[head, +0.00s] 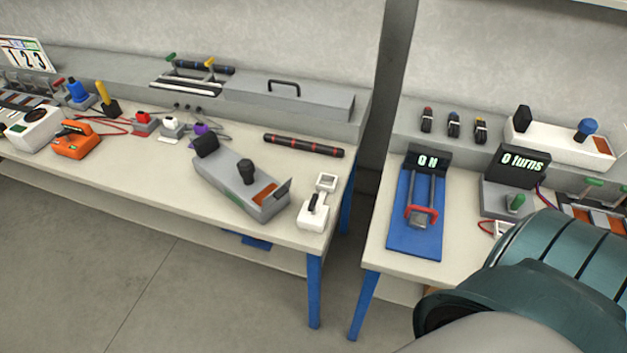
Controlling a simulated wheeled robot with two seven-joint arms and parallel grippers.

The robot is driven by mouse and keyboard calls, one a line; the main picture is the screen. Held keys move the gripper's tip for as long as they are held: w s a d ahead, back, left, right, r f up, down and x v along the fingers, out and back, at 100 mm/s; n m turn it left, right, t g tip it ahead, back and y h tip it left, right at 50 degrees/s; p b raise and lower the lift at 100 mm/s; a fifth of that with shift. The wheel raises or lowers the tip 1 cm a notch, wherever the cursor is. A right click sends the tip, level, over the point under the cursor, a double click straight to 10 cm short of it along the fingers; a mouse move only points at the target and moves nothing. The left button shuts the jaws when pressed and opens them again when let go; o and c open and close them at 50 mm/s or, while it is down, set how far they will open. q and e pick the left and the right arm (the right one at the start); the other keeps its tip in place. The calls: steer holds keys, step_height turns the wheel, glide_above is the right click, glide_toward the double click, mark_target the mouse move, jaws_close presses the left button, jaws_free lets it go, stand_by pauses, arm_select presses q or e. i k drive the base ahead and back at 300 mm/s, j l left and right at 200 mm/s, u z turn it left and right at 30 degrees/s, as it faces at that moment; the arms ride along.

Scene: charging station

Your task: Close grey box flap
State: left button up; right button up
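A grey box (222,181) with a dark knob on top sits on the left table, toward its right front part. It has a black piece at its back left end and an orange patch near its front right end. A thin grey flap (281,191) stands tilted up at that front right end, beside the orange patch. Neither of my grippers shows in the head view, and nothing of mine touches the box. Part of my arm fills the lower right corner.
A white device (313,217) stands close to the box's right, near the table edge. A dark red-banded rod (303,146) lies behind it. A gap separates the left table (150,187) from the right table, which holds a blue board (407,243) and displays.

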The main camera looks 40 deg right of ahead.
mark_target(282, 189)
steer(key=k+l, duration=0.9)
steer(key=l+u, duration=0.05)
steer(key=l, duration=0.05)
